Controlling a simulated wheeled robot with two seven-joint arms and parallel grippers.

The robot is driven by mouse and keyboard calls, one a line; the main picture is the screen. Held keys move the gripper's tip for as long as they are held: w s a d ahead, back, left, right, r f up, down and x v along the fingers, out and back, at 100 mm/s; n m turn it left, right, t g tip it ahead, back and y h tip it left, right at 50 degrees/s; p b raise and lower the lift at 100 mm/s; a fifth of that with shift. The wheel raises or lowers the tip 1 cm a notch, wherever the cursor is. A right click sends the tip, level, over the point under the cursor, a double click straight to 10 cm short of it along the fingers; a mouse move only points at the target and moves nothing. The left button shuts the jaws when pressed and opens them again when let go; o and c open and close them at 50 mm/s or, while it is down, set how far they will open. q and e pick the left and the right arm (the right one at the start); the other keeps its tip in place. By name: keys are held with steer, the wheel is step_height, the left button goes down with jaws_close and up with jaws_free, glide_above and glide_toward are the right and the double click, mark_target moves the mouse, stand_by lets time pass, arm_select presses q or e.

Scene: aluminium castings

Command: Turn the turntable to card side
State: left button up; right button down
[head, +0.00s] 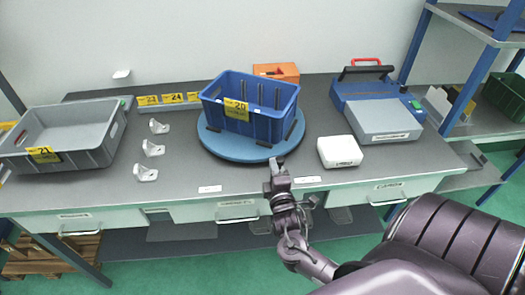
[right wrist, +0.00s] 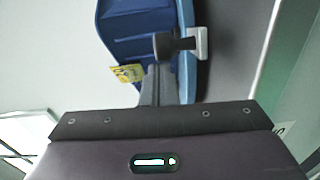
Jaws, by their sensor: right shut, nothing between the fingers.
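The turntable (head: 232,147) is a round blue disc in the middle of the bench. A blue crate (head: 262,127) stands on it, with a yellow card (head: 236,110) marked 20 on the side facing me. My right gripper (head: 277,163) is shut and empty at the turntable's front right edge. I cannot tell whether it touches the rim. In the right wrist view the shut fingers (right wrist: 160,85) are in front of the blue crate (right wrist: 137,35), with the yellow card (right wrist: 127,73) to their left and the turntable rim (right wrist: 188,80) to their right. My left gripper is out of view.
A grey bin (head: 105,145) and several white brackets (head: 152,149) are on the left. A white box (head: 340,151) lies right of my right gripper. A blue and grey device (head: 383,118) stands behind it. Yellow labels (head: 173,99) and an orange box (head: 277,72) are at the back.

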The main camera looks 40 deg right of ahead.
steer(key=d+n+y, duration=0.1)
steer(key=d+y, duration=0.1)
steer(key=d, duration=0.1)
steer(key=s+d+n+t+y, duration=0.1)
steer(key=d+n+y, duration=0.1)
steer(key=d, duration=0.2)
steer(key=s+d+n+t+y, duration=0.1)
steer(key=d+y, duration=0.1)
steer(key=d, duration=0.2)
steer(key=shift+s+d+n+y, duration=0.1)
steer(key=shift+d+n+y, duration=0.2)
steer(key=shift+y, duration=0.1)
steer(key=shift+d, duration=1.4)
steer(key=shift+d+r, duration=0.1)
steer(key=shift+d, duration=0.05)
